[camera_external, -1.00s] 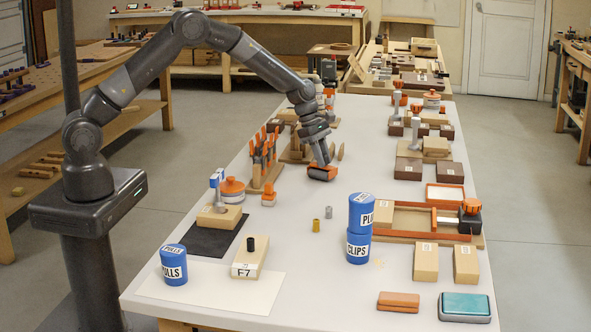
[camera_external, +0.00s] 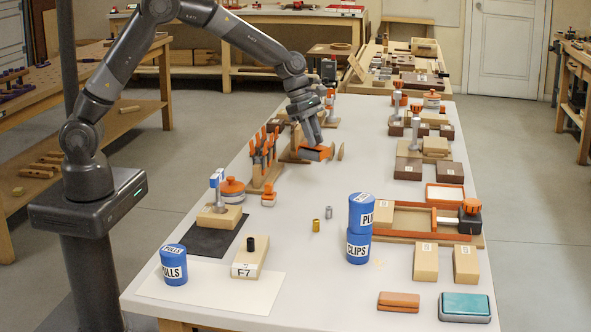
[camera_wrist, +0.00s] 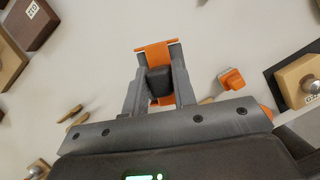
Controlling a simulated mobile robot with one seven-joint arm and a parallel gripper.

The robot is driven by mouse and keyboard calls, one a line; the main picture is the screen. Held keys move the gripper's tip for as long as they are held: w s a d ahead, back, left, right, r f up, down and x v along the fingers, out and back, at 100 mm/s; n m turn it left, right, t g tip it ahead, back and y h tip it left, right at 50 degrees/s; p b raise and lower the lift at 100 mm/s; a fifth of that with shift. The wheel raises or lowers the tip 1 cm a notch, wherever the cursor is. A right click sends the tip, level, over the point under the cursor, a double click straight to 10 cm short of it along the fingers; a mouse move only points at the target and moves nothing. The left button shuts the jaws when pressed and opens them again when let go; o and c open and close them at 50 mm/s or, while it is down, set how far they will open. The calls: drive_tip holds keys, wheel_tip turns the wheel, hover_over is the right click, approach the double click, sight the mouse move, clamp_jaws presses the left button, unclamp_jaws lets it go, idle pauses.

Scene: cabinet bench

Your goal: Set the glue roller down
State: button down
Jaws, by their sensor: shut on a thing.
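My gripper (camera_wrist: 157,80) points down over the white bench. It is shut on the glue roller (camera_wrist: 155,52), which has an orange body and a dark block between the fingers in the wrist view. In the external view the roller's orange body (camera_external: 317,153) shows at the end of my gripper (camera_external: 314,146), near the middle of the bench. It looks slightly tilted and a little above the bench top (camera_external: 350,130), though the gap is hard to judge.
A wooden rack (camera_external: 268,178) with orange-handled tools stands left of the gripper. A small orange-and-white piece (camera_external: 268,199) sits near it. Blue tins (camera_external: 361,228) are stacked nearer the camera, beside two small cylinders. Bench to the gripper's right is clear up to brown blocks (camera_external: 408,168).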

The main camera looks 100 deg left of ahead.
drive_tip(key=w+d+m, duration=0.1)
drive_tip(key=w+d, duration=0.2)
drive_tip(key=d, duration=1.2)
drive_tip(key=w+d+m, duration=0.1)
drive_tip(key=w+d, duration=0.2)
drive_tip(key=d, duration=1.2)
drive_tip(key=s+d+m+h, duration=0.1)
drive_tip(key=s+d, duration=0.3)
drive_tip(key=d, duration=1.1)
drive_tip(key=s+d+m+h, duration=0.15)
drive_tip(key=s+d, duration=0.25)
drive_tip(key=d, duration=1)
drive_tip(key=shift+g+y, duration=0.4)
drive_tip(key=shift+y, duration=0.05)
drive_tip(key=shift+w+a+f, duration=1.1)
drive_tip(key=shift+w+f, duration=0.35)
drive_tip(key=shift+f, duration=0.35)
drive_tip(key=shift+w+a+f, duration=1.1)
drive_tip(key=shift+w+f, duration=0.4)
drive_tip(key=shift+f, duration=0.25)
drive_tip(key=shift+w+a+f, duration=1.1)
drive_tip(key=shift+w+f, duration=0.35)
drive_tip(key=shift+f, duration=0.35)
drive_tip(key=shift+f, duration=0.1)
drive_tip(key=c, duration=1.2)
unclamp_jaws()
